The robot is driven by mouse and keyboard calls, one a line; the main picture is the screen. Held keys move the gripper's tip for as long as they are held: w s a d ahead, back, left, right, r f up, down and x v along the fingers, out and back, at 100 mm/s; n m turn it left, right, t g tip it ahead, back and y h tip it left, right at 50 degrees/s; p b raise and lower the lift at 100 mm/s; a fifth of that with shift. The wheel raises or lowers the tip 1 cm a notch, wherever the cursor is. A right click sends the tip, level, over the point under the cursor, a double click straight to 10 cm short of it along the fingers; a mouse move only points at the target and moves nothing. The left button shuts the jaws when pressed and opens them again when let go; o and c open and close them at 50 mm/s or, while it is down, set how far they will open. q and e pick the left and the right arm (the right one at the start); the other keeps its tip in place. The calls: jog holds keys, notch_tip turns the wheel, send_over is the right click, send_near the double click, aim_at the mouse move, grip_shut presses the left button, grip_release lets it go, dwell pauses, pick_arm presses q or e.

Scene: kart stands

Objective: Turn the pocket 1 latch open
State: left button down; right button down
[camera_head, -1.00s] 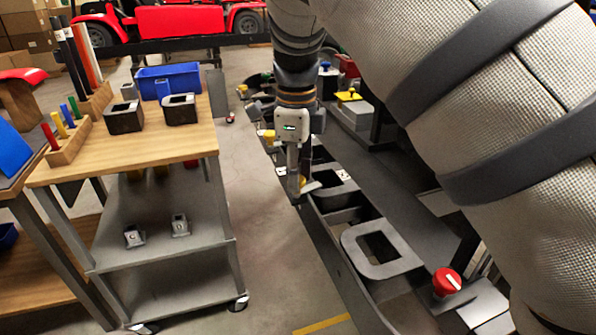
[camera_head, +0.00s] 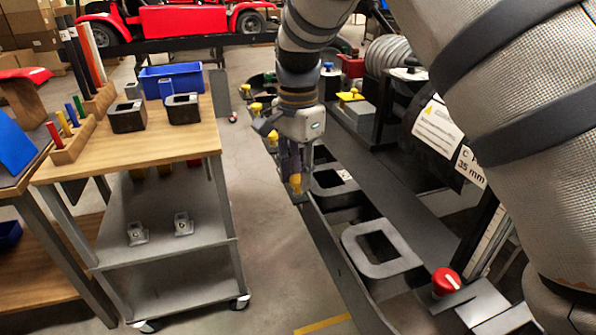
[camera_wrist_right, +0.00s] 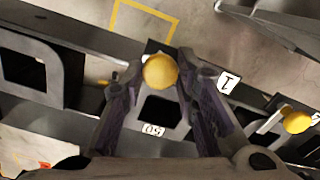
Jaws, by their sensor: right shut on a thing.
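In the right wrist view, the yellow round knob (camera_wrist_right: 160,71) of the pocket 1 latch sits between the fingertips of my right gripper (camera_wrist_right: 158,78), which is shut on it. A white label reading 1 (camera_wrist_right: 228,82) is on the rail just right of the fingers. The pocket frame (camera_wrist_right: 180,128), with a label reading 50, lies below the knob. In the head view, my right gripper (camera_head: 294,184) points down at the rail's left edge, with the yellow knob at its tips. The latch's lever is mostly hidden by the fingers. My left gripper is not in view.
Another yellow knob (camera_wrist_right: 298,122) is farther right along the rail in the wrist view. In the head view, a grey square frame (camera_head: 382,247) and a red knob (camera_head: 445,281) lie nearer. A wooden-topped cart (camera_head: 190,143) stands left, with clear floor between.

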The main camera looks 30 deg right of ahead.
aim_at(298, 178)
jog(key=shift+n, duration=2.5)
jog(key=c, duration=1.2)
grip_release()
jog(key=shift+c, duration=0.2)
notch_tip(298, 178, up, 12)
